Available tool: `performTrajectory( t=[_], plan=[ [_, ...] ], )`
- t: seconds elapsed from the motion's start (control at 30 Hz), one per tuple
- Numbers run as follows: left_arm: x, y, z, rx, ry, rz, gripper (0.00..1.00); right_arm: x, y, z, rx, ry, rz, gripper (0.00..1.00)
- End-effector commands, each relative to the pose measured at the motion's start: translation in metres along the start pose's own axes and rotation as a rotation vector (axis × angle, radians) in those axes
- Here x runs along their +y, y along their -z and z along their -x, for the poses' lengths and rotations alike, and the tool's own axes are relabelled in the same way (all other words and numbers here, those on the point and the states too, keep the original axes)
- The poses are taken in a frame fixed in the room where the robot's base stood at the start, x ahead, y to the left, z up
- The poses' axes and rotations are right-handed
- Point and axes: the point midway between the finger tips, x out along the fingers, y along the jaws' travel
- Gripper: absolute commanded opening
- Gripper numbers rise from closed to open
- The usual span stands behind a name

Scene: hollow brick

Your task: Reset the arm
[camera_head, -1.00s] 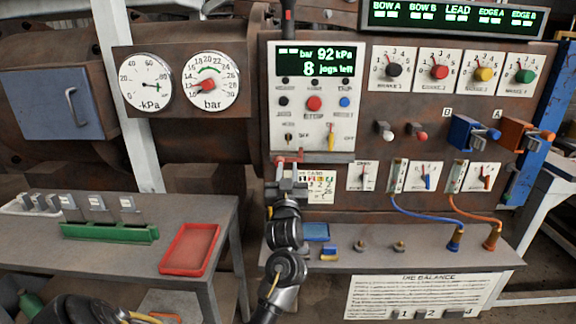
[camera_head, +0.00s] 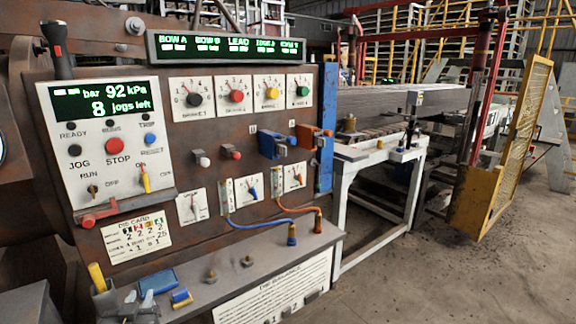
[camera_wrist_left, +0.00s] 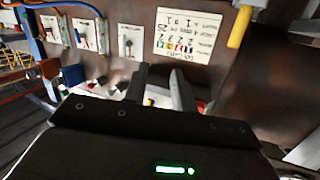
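My left gripper (camera_head: 127,303) shows only in part at the lower left edge of the head view, low in front of the machine's ledge. In the left wrist view its two grey fingers (camera_wrist_left: 161,82) stand apart with nothing seen held between them, so it is open. That view is upside down and faces the die card (camera_wrist_left: 186,32). The die card also shows in the head view (camera_head: 137,236), above the gripper. A red lever (camera_head: 100,215) under the control panel is clear of any gripper. My right gripper is not in view.
A yellow handle (camera_head: 97,277) stands beside the left gripper. A blue block (camera_head: 158,280) and a small blue-yellow piece (camera_head: 181,298) lie on the ledge (camera_head: 235,283). The panel (camera_head: 110,140) reads 92 kPa and 8 jogs left. A yellow mesh gate (camera_head: 517,150) and open floor are at right.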

Motion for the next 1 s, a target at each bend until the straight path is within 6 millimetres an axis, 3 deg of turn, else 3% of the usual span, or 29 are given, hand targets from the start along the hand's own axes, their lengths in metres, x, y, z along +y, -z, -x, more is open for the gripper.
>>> performTrajectory(
  t=[0.03, 0.1, 0.2, 0.3, 0.5, 0.7, 0.8, 1.0],
  plan=[
    [0.014, -0.035, 0.023, -0.111, -0.062, -0.02, 0.26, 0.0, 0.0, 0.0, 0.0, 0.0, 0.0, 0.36],
    [0.031, -0.077, 0.057, -0.265, -0.142, -0.047, 0.26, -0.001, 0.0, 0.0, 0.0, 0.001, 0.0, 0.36],
    [0.046, -0.127, 0.109, -0.464, -0.229, -0.084, 0.26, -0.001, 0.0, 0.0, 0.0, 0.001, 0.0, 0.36],
    [0.054, -0.16, 0.153, -0.616, -0.286, -0.117, 0.26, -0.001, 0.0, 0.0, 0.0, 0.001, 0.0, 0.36],
    [0.056, -0.199, 0.224, -0.84, -0.351, -0.172, 0.26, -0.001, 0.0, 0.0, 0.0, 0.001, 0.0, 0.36],
    [0.052, -0.222, 0.287, -1.02, -0.394, -0.223, 0.26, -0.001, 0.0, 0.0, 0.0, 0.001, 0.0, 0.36],
    [0.051, -0.235, 0.306, -1.088, -0.405, -0.244, 0.26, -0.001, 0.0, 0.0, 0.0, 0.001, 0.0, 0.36],
    [0.063, -0.29, 0.285, -1.106, -0.406, -0.248, 0.26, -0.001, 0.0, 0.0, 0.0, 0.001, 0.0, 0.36]
  ],
)
